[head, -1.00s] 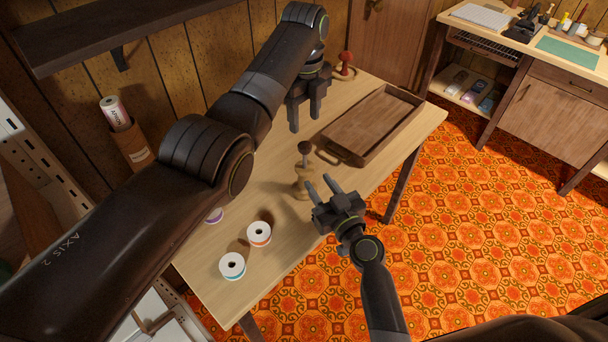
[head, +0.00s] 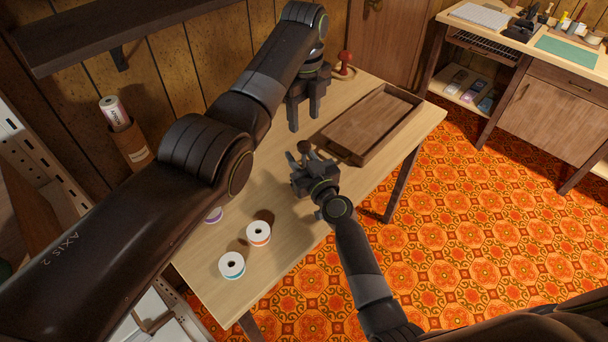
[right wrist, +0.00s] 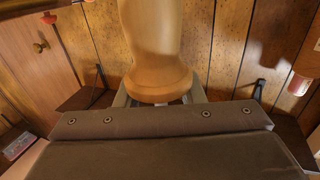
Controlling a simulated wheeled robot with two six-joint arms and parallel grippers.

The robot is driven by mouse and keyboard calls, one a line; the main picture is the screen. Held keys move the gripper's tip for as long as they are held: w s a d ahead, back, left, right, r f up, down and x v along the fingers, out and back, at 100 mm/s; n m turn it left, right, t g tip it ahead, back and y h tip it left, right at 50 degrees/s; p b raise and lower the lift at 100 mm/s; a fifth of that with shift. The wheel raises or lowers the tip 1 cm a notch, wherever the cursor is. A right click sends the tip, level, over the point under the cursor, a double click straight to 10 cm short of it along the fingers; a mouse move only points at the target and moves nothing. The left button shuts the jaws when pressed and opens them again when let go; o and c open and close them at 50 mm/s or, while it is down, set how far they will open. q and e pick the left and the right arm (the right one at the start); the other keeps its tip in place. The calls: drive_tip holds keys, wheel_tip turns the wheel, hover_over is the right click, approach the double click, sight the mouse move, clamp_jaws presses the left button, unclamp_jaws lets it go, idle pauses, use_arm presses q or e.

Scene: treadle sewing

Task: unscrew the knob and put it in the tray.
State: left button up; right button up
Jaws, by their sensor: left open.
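My left gripper (head: 307,112) is open and empty, pointing down over the table behind the knob. The brown wooden tray (head: 358,158) lies to the right of the knob and looks empty.
White thread spools (head: 258,233) stand at the table's near left. A red-topped object (head: 345,62) stands at the back, behind my left gripper. A shelf (head: 100,40) juts from the wall above left. The table's right edge lies beside the tray.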

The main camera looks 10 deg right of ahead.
sight(304, 144)
clamp_jaws()
use_arm(q)
drive_tip(key=m, duration=0.8)
drive_tip(key=shift+m, duration=0.4)
drive_tip(key=shift+f, duration=4)
